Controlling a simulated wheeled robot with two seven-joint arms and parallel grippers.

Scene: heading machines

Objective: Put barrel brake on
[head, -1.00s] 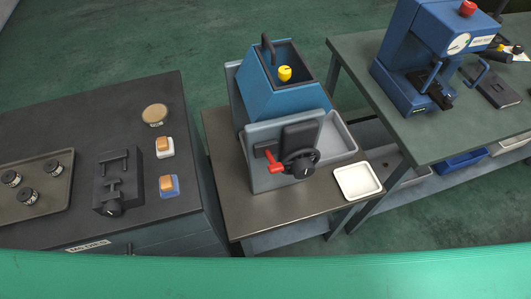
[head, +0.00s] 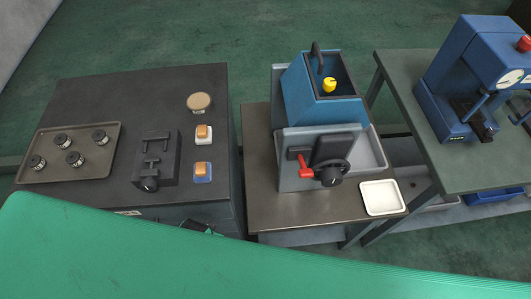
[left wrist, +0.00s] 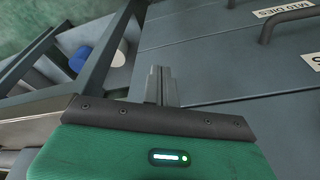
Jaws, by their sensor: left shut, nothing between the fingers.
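A blue hopper machine (head: 322,105) stands on the middle table. Its grey front plate (head: 290,172) carries a red lever (head: 306,172), a black block (head: 334,148) and a black handwheel (head: 333,172). The red lever is probably the barrel brake; its handle end points down. In the left wrist view my left gripper (left wrist: 160,86) has its grey fingers together, with nothing between them. It is in front of grey drawer fronts, away from the lever. The lever is not in the left wrist view. My right gripper is not in view.
The left cabinet (head: 85,85) holds a tray (head: 100,165) of several round parts, a black fixture (head: 155,160) and two orange-topped buttons. A white tray (head: 381,198) lies right of the machine. A blue press (head: 470,80) stands on the right bench.

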